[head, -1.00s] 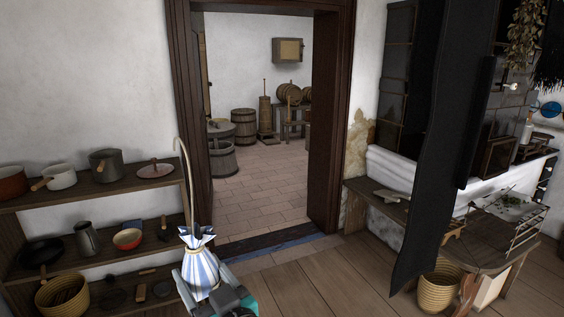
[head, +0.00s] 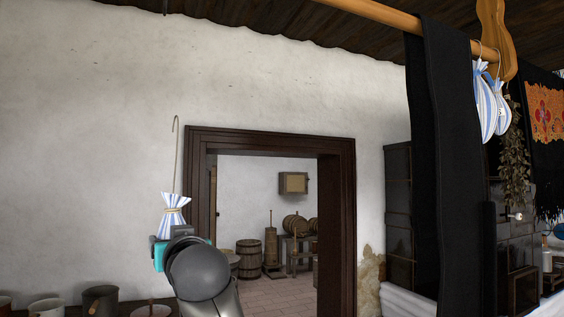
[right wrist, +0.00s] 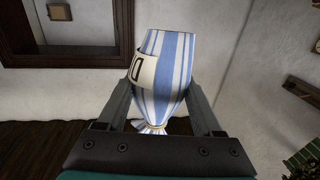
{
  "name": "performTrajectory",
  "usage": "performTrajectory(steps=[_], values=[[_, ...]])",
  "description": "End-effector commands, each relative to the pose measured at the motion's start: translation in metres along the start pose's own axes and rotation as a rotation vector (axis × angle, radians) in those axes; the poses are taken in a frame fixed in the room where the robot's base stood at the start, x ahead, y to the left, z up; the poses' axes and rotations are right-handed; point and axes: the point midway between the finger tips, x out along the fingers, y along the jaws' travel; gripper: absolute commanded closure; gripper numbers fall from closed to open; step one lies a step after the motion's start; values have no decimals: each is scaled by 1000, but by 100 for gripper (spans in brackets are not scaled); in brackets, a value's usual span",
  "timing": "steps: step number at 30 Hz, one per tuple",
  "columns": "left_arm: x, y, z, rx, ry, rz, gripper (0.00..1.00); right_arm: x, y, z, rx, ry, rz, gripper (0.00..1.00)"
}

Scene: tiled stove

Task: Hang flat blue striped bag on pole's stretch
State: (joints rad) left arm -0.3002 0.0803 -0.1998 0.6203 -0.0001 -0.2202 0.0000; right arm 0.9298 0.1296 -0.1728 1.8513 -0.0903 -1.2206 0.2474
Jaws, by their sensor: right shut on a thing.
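The blue and white striped bag (head: 173,218) is in my right gripper (head: 172,240), left of the doorway in the head view. Its tied neck points up, and a long thin hook (head: 176,150) rises from it. In the right wrist view the bag (right wrist: 172,75) sits between both fingers, its tied end close to the palm and a label on its left side. The wooden pole (head: 370,14) runs under the ceiling at the upper right, well apart from the bag. The lower part of the bag is hidden behind the gripper in the head view. My left gripper is out of view.
A long black cloth (head: 440,150) hangs from the pole. Right of it hang two other striped bags (head: 484,105), dried herbs (head: 515,160) and an embroidered cloth (head: 546,115). Pots (head: 100,300) stand at the lower left. The air before the white wall is free.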

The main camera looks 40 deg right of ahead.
Motion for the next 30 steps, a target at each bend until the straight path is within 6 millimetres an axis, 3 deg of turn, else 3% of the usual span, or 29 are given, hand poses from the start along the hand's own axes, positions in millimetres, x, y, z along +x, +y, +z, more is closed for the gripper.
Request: performTrajectory(steps=[1,8,14,20,24,30], values=[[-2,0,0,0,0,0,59,0,4,-28,0,11,8,77],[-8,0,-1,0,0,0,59,-14,22,-123,1,12,51,77],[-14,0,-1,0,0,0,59,-45,41,-204,3,10,87,77],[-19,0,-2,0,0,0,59,-93,63,-279,4,11,118,77],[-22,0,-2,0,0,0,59,-136,78,-324,4,11,136,77],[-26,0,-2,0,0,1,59,-192,96,-367,3,7,148,77]])
